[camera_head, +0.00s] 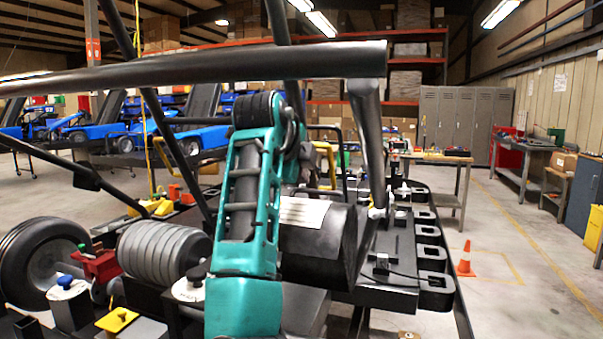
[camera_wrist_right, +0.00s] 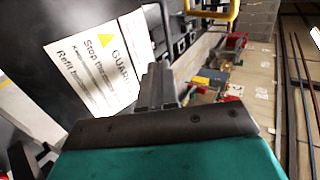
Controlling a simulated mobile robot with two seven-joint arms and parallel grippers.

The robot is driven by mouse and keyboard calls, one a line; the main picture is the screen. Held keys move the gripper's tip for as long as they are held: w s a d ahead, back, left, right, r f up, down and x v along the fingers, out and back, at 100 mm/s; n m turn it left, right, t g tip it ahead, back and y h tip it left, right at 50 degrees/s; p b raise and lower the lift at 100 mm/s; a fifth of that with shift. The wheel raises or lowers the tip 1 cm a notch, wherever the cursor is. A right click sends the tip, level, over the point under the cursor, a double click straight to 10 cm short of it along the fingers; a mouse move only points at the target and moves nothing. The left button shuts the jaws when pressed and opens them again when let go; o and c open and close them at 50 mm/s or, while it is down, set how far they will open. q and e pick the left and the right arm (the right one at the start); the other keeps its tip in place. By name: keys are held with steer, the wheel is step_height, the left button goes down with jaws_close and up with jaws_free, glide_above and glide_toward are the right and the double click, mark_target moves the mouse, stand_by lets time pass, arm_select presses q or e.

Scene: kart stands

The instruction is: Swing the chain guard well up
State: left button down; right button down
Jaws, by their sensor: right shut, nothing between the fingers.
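The chain guard (camera_head: 320,255) is a dark rounded cover with a white label on its upper face, right of centre in the head view. How far it is swung up I cannot tell. In the right wrist view the guard (camera_wrist_right: 30,60) fills the left side, its label reading "GUARD" and "Stop". My right gripper (camera_wrist_right: 157,85) is shut and empty, its fingers close beside the label's edge; whether they touch the guard I cannot tell. In the head view my teal right arm covers the guard's left side and the fingertips are not clear. My left gripper is not in view.
A thick black kart tube (camera_head: 200,68) crosses above the guard, with a bent tube (camera_head: 370,150) coming down at its right. A ribbed grey cylinder (camera_head: 165,252) and a wheel (camera_head: 40,262) stand left. An orange cone (camera_head: 466,260) stands on open floor at right.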

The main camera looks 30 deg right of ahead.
mark_target(318, 193)
steer(key=x, duration=0.5)
steer(key=p+x, duration=0.1)
steer(key=x, duration=0.5)
steer(key=shift+w+d+r, duration=0.25)
steer(key=shift+d+r, duration=0.05)
steer(key=shift+d, duration=0.1)
